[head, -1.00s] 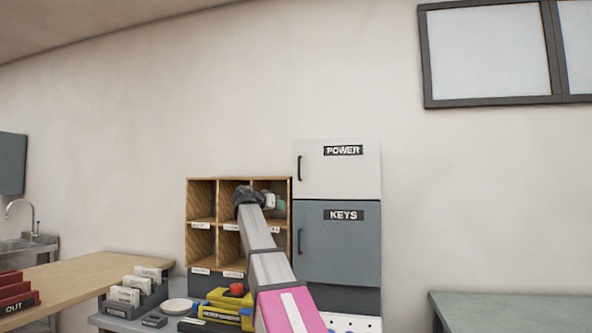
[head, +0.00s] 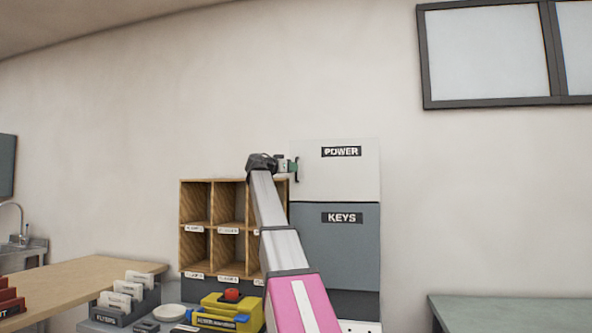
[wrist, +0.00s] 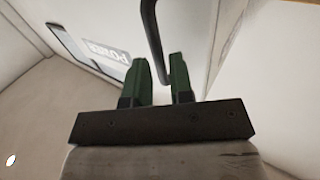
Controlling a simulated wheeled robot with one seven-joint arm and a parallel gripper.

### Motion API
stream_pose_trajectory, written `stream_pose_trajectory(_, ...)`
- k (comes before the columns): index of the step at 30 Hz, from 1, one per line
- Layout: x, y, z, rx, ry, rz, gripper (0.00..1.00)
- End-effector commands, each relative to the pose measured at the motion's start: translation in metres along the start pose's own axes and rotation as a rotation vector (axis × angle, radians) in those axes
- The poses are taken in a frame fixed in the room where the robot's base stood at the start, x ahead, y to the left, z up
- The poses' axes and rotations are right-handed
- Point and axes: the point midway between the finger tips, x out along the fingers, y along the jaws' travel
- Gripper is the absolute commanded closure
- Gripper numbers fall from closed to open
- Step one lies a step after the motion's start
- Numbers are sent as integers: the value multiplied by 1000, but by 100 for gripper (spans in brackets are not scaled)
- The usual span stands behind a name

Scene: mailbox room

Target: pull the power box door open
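The power box (head: 340,178) is a white cabinet with a POWER label, and its door looks shut. Its dark vertical bar handle (head: 297,170) is on the door's left edge. My gripper (head: 288,164) is at the handle, reaching from the left. In the wrist view, the two green fingers of my gripper (wrist: 160,66) are apart. The handle (wrist: 152,30) runs down into the gap between them, with a little space visible on its left. I cannot tell whether the right finger touches it. The POWER label (wrist: 108,52) shows at the left there.
The grey KEYS cabinet (head: 338,250) is directly below the power box. Wooden pigeonholes (head: 212,228) stand to the left, behind my arm. A yellow box with a red top (head: 232,308) and card holders (head: 128,300) are lower left. Bare wall is right of the box.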

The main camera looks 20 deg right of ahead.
Motion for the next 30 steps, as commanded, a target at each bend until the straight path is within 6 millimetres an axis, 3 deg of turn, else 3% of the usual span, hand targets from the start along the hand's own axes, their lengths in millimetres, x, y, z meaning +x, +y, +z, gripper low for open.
stream_pose_trajectory(6,24,0,0,0,0,0,79)
stream_pose_trajectory(17,29,0,0,0,0,-1,79)
stream_pose_trajectory(18,29,0,0,0,0,-1,82)
stream_pose_trajectory(20,29,0,0,0,0,-1,100)
stream_pose_trajectory(30,23,6,1,1,1,-21,100)
